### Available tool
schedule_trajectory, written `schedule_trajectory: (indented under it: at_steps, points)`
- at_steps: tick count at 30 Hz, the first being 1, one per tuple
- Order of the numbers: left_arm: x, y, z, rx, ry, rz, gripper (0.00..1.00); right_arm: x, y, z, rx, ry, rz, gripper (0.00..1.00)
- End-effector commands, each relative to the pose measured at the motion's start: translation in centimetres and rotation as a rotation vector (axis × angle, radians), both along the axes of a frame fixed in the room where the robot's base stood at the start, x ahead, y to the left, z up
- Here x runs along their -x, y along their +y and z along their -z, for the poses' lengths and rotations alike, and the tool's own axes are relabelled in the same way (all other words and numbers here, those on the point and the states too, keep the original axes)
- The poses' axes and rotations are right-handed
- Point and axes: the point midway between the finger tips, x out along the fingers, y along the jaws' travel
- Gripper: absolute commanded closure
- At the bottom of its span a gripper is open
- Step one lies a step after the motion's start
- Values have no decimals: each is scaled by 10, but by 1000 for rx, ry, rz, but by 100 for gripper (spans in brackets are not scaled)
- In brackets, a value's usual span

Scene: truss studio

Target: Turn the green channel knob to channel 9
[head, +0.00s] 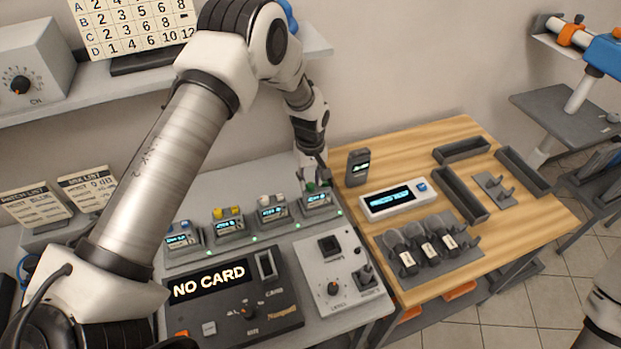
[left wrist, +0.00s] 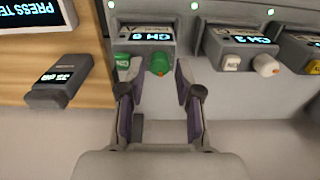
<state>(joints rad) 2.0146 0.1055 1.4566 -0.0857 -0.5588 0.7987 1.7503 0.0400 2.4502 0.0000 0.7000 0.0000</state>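The green channel knob (left wrist: 160,62) sits on a small grey unit with a lit display (left wrist: 151,37) that appears to read CH 6. A green button (left wrist: 122,60) is beside the knob. My left gripper (left wrist: 156,85) is open, its two fingers apart, with the knob between or just beyond the fingertips; I see no clear contact. In the head view my left gripper (head: 314,172) reaches down over this unit (head: 318,198), the rightmost of the row, and partly hides it. My right gripper is out of view; only part of my right arm shows at the lower right.
Similar units with white (head: 270,206) and yellow (head: 226,220) controls stand to the left in the head view. A handheld device (head: 358,167) and a display box (head: 394,201) stand close by on the wooden table. A NO CARD console (head: 232,300) is in front.

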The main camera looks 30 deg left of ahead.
Motion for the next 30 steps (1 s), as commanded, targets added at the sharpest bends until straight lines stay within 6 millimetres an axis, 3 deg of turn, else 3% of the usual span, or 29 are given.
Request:
schedule_trajectory:
  at_steps: [4,11,14,30]
  points:
    - [0,0,14,0,0,0,66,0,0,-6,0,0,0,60]
    - [0,0,17,0,-1,0,66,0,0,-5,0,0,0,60]
    - [0,0,16,0,-1,1,100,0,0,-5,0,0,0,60]
    - [0,0,18,0,-1,74,100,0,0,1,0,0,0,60]
